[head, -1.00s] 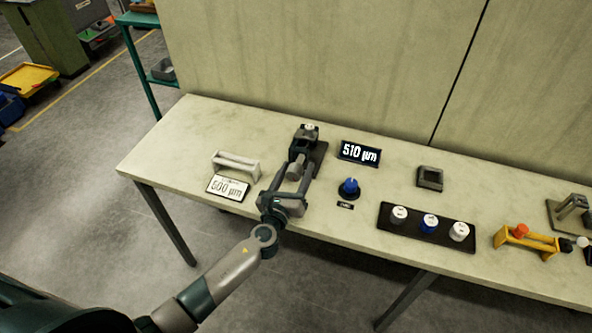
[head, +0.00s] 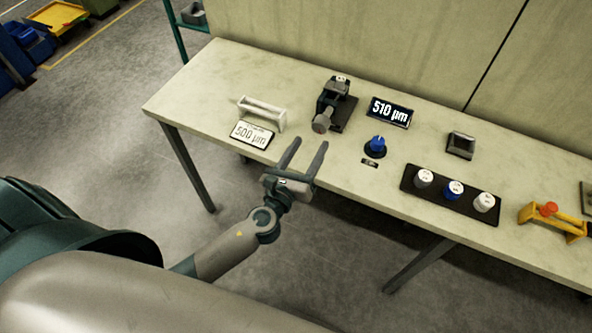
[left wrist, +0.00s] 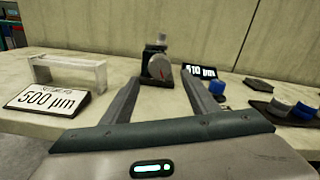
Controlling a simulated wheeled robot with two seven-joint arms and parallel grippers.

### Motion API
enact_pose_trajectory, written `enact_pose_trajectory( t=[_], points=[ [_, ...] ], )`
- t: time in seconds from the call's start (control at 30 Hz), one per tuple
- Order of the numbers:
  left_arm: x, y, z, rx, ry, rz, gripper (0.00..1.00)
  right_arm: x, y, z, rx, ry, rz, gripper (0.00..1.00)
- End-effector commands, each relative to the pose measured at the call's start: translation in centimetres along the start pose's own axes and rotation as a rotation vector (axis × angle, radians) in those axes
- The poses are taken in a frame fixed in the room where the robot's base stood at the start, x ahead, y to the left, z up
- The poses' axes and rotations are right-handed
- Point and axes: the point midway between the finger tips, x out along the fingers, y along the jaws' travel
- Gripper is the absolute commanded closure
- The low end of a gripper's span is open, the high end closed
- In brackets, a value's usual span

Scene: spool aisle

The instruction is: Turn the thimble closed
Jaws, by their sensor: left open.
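The thimble (head: 321,123) is a grey round knob on the front of a dark micrometer stand (head: 337,101) near the back of the table. In the left wrist view the thimble (left wrist: 161,71) shows face-on with a red mark, beyond my fingertips. My left gripper (head: 305,147) is open and empty, in front of the thimble and apart from it, near the table's front edge. A lit display (head: 389,112) right of the stand reads 510 µm. A white card (head: 252,134) to the left reads 500 µm. My right gripper is not in view.
A pale bracket-shaped block (head: 261,113) stands behind the card. A blue knob (head: 376,146) sits right of the thimble. A black tray (head: 409,182) holds white and blue capped pieces. A grey block (head: 461,145) and a yellow holder (head: 565,229) are farther right.

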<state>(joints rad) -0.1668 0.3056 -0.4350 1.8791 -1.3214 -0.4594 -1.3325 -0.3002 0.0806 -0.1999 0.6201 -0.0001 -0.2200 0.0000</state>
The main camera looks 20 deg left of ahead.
Motion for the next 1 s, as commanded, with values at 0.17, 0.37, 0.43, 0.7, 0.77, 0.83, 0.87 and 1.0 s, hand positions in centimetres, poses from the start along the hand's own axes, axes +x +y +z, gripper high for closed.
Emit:
enact_pose_trajectory(
  t=[0.17, 0.37, 0.43, 0.7, 0.77, 0.83, 0.87, 1.0],
  points=[
    [-3.6, 0.1, -0.4, -0.001, 0.002, 0.001, 0.46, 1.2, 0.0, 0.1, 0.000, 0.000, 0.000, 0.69],
    [-6.2, 0.1, -0.2, 0.000, 0.001, 0.000, 0.46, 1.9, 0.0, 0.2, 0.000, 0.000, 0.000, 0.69],
    [-6.7, 0.1, -0.2, 0.000, 0.001, 0.000, 0.46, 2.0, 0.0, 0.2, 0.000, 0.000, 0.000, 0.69],
    [-7.3, 0.0, 0.0, 0.001, 0.000, 0.000, 0.46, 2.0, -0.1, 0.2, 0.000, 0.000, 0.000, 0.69],
    [-7.3, 0.0, 0.0, 0.001, 0.000, 0.001, 0.46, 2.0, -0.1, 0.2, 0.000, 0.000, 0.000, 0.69],
    [-7.3, 0.0, 0.0, 0.001, 0.000, 0.000, 0.46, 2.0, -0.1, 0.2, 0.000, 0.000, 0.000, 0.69],
    [-7.3, 0.0, 0.0, 0.001, 0.000, 0.001, 0.46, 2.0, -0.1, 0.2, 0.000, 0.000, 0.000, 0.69],
    [-7.2, 0.0, 0.0, 0.000, 0.000, 0.001, 0.46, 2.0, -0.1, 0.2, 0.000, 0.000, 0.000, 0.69]
  ],
)
